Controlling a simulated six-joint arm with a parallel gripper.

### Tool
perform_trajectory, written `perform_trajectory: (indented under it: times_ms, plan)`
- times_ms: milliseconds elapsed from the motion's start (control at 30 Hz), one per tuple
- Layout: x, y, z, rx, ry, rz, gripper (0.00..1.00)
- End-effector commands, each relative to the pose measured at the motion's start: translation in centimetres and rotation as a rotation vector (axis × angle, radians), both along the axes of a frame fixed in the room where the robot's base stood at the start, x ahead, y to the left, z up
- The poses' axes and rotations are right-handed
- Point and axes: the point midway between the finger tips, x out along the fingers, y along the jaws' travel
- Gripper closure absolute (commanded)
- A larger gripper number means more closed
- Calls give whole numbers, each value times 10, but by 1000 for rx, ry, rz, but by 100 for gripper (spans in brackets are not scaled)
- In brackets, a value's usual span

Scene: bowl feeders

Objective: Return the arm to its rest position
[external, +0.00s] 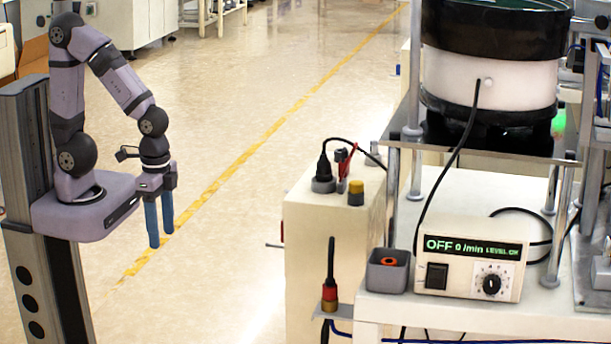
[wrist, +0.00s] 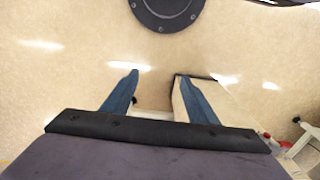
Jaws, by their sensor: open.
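My gripper (external: 160,240) hangs from my folded arm at the left of the external view, pointing down over the open floor. Its two blue fingers are apart with nothing between them.
At right, a white bench (external: 460,312) carries a control box (external: 468,262) reading OFF and a small grey bin (external: 388,272) holding an orange ring. A bowl feeder (external: 490,80) stands above. A beige cabinet (external: 300,240) is left of the bench. The floor between is clear.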

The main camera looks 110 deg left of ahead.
Motion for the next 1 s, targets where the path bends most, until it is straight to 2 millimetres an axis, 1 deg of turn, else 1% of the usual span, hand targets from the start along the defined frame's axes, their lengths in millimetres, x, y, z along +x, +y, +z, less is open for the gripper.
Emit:
perform_trajectory:
  times_ms: [33, 100, 300, 400, 500, 600, 700, 1000]
  plan:
    - [0, 0, 30, 0, 0, 0, 47]
    - [0, 0, 50, 0, 0, 1, 47]
    - [0, 0, 105, 0, 0, 1, 47]
    - [0, 0, 129, 0, 0, 1, 47]
    - [0, 0, 147, 0, 0, 2, 47]
    - [0, 0, 160, 0, 0, 2, 47]
    - [0, 0, 167, -1, 0, 2, 47]
    - [0, 0, 168, -1, 0, 2, 47]
